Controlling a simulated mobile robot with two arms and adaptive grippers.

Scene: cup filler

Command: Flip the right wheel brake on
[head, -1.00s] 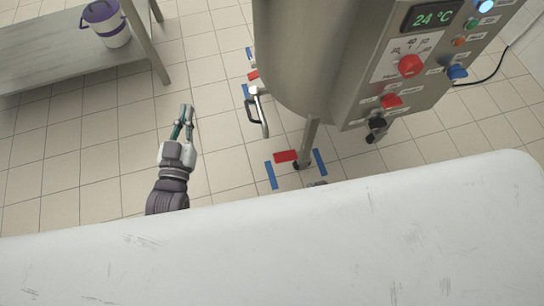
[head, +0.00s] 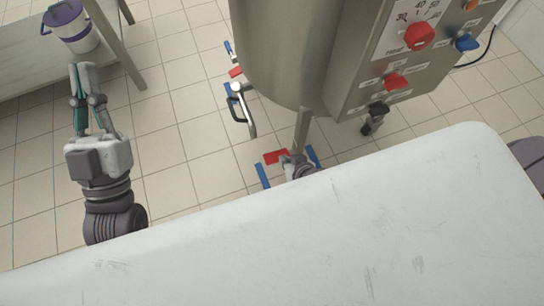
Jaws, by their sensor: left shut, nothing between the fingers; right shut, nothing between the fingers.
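The filler's steel tank (head: 285,50) stands on legs, and its near leg (head: 301,130) comes down to a wheel spot marked by a red piece (head: 275,156) and blue strips (head: 262,176). My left gripper (head: 84,74) is shut and empty, held up at the left, away from the filler.
The control box (head: 405,65) with red and blue knobs is on the tank's right. A valve handle (head: 243,110) juts out at the tank's left. A steel table (head: 30,65) with a purple-and-white bucket (head: 72,28) stands at upper left. Tiled floor (head: 190,140) between is clear.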

